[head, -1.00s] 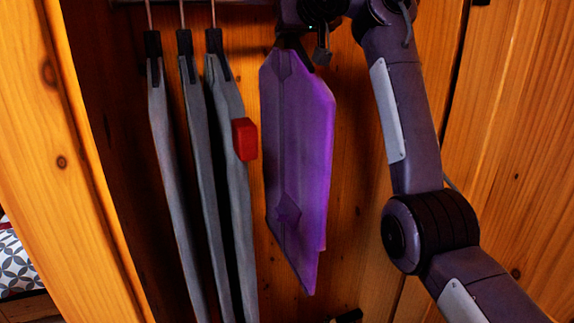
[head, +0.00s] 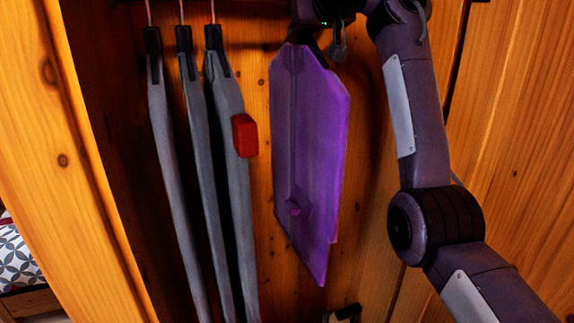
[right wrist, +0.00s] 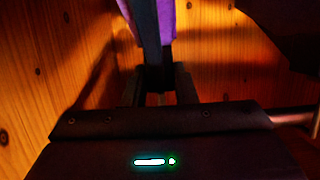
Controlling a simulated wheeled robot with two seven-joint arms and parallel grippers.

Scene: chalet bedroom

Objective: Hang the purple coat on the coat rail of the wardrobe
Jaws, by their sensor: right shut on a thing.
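The purple coat (head: 318,150) hangs upright inside the wardrobe, right of the grey garments, in the head view. My right gripper (right wrist: 158,88) is shut on the dark top of the coat's hanger (right wrist: 152,45), as the right wrist view shows. In the head view the gripper is at the top edge, above the coat, and its grip is partly hidden. The coat rail is mostly above the head view. A copper-coloured bar (right wrist: 296,118) at the right of the right wrist view may be the rail. My left gripper is not in view.
Several grey garments (head: 190,160) hang close together on the left; one carries a red block (head: 244,136). The wooden side panel (head: 85,170) stands at the left. A small dark object (head: 343,313) lies low inside. Patterned bedding (head: 18,258) shows outside at far left.

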